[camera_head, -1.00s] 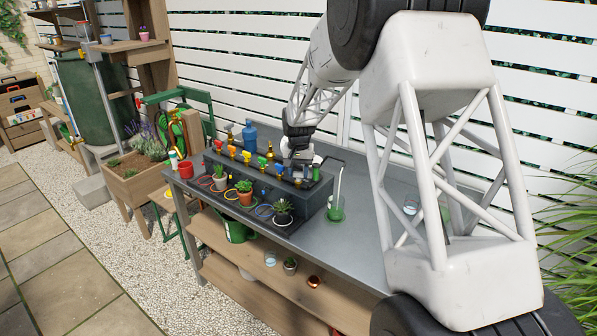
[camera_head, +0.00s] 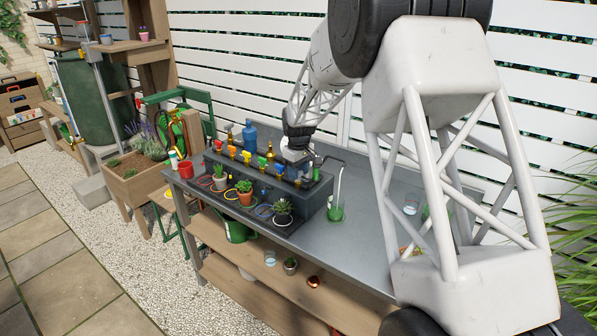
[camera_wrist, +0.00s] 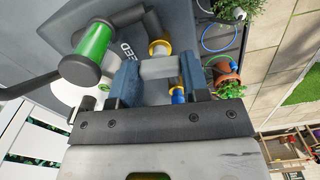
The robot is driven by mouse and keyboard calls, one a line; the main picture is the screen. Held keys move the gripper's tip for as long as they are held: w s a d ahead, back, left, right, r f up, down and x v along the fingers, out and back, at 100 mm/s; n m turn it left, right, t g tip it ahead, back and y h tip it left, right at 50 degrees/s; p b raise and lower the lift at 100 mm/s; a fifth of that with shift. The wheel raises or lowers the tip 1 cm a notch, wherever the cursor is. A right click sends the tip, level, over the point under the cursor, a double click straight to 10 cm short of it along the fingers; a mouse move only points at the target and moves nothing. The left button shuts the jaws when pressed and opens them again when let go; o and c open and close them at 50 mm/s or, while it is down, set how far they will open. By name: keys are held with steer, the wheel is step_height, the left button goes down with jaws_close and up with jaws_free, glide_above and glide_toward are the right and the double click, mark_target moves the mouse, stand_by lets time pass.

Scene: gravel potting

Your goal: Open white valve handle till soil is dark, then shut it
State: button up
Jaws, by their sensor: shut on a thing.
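My gripper (camera_wrist: 160,80) is shut on the white valve handle (camera_wrist: 160,68), a pale bar between its two blue-grey fingers in the wrist view. A yellow collar (camera_wrist: 160,48) sits just beyond it. In the head view my gripper (camera_head: 296,158) is at the right end of the dark manifold box (camera_head: 270,180), and it hides the white handle there.
The bench top (camera_head: 370,225) farther right is mostly clear.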

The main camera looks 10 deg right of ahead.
steer(key=shift+n, duration=0.9)
steer(key=o, duration=0.9)
steer(key=shift+r, duration=3.9)
